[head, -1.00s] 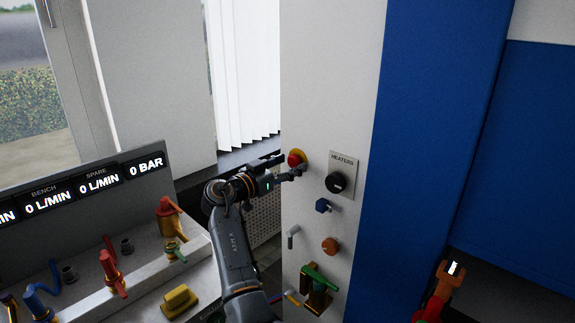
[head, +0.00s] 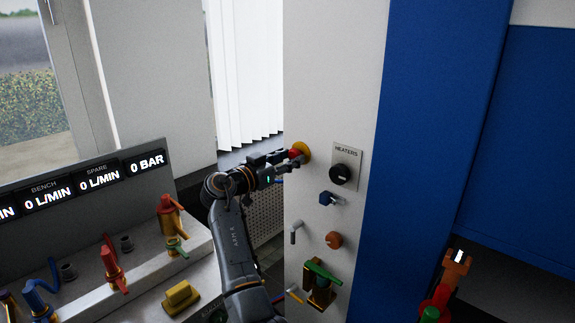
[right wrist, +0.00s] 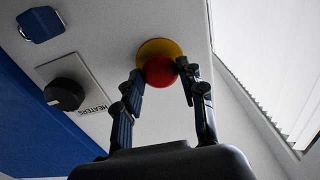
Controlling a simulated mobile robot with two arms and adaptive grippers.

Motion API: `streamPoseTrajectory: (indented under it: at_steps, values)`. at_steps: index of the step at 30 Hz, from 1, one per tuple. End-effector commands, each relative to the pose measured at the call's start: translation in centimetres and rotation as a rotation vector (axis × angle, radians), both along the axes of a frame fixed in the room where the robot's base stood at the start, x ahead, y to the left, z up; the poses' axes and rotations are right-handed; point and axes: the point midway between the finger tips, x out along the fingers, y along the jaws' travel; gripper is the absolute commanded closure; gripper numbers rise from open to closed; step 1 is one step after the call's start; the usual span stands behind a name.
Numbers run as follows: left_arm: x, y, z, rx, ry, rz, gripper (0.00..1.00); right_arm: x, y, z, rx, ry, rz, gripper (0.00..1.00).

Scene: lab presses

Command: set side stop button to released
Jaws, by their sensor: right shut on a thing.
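The side stop button is a red mushroom head on a yellow round base (head: 303,150), on the white side panel. In the right wrist view the red head (right wrist: 160,71) sits in front of its yellow collar (right wrist: 160,48). My right gripper (head: 296,157) is at the button, with one finger on each side of the red head. It is shut on the red head, and in the head view its fingers partly cover it. My left gripper is not in the head view.
The black HEATERS knob (head: 342,173) is just right of the button. A bench with valves (head: 150,240) stands at the left.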

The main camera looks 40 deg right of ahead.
Motion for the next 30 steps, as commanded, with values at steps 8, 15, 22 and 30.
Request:
streamPoseTrajectory:
  at_steps: [8, 15, 22, 30]
  values:
    - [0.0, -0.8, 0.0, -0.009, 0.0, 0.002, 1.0, 0.1, 0.2, -0.4, 0.008, 0.006, 0.004, 0.37]
    - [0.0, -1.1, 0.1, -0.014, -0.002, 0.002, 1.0, 0.1, 0.2, -0.3, 0.006, 0.004, 0.003, 0.37]
    - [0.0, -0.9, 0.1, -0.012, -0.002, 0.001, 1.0, 0.0, 2.1, -0.2, 0.005, 0.003, 0.006, 0.37]
    - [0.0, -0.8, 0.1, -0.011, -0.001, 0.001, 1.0, -0.5, 7.9, -0.3, 0.006, 0.004, 0.007, 0.37]
